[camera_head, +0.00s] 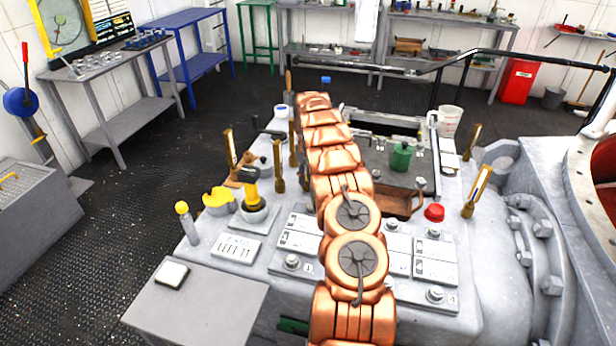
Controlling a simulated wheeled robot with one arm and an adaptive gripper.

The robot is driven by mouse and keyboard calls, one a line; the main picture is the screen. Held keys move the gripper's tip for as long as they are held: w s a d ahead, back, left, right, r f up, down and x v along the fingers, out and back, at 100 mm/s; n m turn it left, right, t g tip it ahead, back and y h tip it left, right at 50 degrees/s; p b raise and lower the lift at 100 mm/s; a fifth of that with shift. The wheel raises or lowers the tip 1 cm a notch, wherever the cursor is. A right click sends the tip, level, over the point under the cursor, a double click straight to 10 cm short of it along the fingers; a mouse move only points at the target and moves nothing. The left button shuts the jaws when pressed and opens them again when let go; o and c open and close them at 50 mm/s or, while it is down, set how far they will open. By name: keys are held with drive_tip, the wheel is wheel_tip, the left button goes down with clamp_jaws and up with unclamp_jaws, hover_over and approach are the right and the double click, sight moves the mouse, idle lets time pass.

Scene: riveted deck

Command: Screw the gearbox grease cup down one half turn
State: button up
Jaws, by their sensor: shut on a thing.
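My copper arm reaches from the bottom middle across the grey machine housing (225,270) toward its far side. My gripper does not show; the far end of the arm hides that spot. I cannot make out the gearbox grease cup for certain. Several brass uprights stand on the housing, one at the left (230,150), one left of the arm (278,170) and one at the right (478,188). A red cap (434,212) sits right of the arm. What my gripper holds is hidden.
A green jar (400,156), a brown tray (400,203) and a white cup (448,122) are at the right. A black rail (480,54) runs behind.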

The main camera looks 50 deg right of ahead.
drive_tip(key=shift+w+m+b, duration=0.1)
drive_tip(key=shift+m+b, duration=0.2)
drive_tip(key=shift+b, duration=0.05)
drive_tip(key=shift+f+m+b, duration=0.1)
drive_tip(key=shift+m+b, duration=0.8)
drive_tip(key=shift+b, duration=0.05)
drive_tip(key=m+b, duration=0.1)
drive_tip(key=m, duration=0.1)
drive_tip(key=shift+a+m+b, duration=0.1)
drive_tip(key=shift+m+b, duration=0.3)
drive_tip(key=m+b, duration=0.2)
drive_tip(key=m, duration=0.3)
drive_tip(key=shift+r, duration=0.2)
drive_tip(key=shift+m, duration=0.3)
drive_tip(key=o, duration=1.1)
drive_tip(key=shift+o, duration=0.2)
